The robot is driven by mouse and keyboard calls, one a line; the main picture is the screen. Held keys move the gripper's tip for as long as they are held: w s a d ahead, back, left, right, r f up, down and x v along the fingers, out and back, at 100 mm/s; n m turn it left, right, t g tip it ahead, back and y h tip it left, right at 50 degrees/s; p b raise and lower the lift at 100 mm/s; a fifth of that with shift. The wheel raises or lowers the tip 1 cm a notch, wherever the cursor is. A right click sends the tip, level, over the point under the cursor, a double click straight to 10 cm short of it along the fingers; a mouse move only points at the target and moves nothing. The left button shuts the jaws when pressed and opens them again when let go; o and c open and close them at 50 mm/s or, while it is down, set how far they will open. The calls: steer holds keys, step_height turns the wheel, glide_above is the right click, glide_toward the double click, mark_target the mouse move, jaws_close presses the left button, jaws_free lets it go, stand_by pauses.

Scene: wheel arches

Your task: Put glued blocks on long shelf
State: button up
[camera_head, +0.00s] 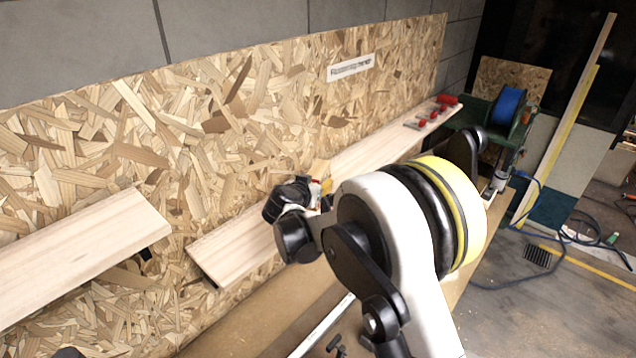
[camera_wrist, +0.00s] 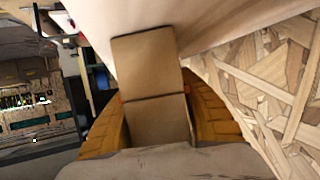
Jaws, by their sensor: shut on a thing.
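The glued blocks (camera_wrist: 148,80) show in the wrist view as a tan wooden piece with a dark seam across it. My gripper (camera_wrist: 157,98) is shut on them, with an orange-yellow finger on each side. The long shelf (camera_head: 365,145) is a pale board along the chipboard wall in the head view. My gripper (camera_head: 322,187) is over or beside the middle of this shelf there, mostly hidden by my arm. A pale wooden surface (camera_wrist: 215,22) lies close to the blocks in the wrist view; I cannot tell whether they touch it.
A shorter shelf (camera_head: 75,250) is on the left. Red clamps or tools (camera_head: 428,117) lie at the far end of the long shelf. The chipboard wall (camera_head: 245,105) stands behind. The long shelf's near left part looks clear. A blue reel (camera_head: 508,106) stands beyond.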

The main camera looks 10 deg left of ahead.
steer(key=o, duration=1.2)
steer(key=shift+c, duration=0.2)
steer(key=shift+r, duration=0.1)
steer(key=v, duration=1.2)
steer(key=shift+b, duration=0.4)
steer(key=s+d+r+g, duration=0.25)
steer(key=s+d, duration=0.25)
steer(key=d, duration=0.8)
steer(key=s+d+r+g, duration=0.2)
steer(key=s+d+r, duration=0.2)
steer(key=d, duration=0.9)
steer(key=s+d+f+g+y, duration=0.1)
steer(key=s+d, duration=0.4)
steer(key=s, duration=0.5)
steer(key=s+d+f+n, duration=0.1)
steer(key=s+d+f, duration=0.2)
steer(key=s, duration=0.7)
steer(key=shift+s+d+n+g+y, duration=0.2)
steer(key=shift+d+n+g+y, duration=0.15)
steer(key=shift+d, duration=0.65)
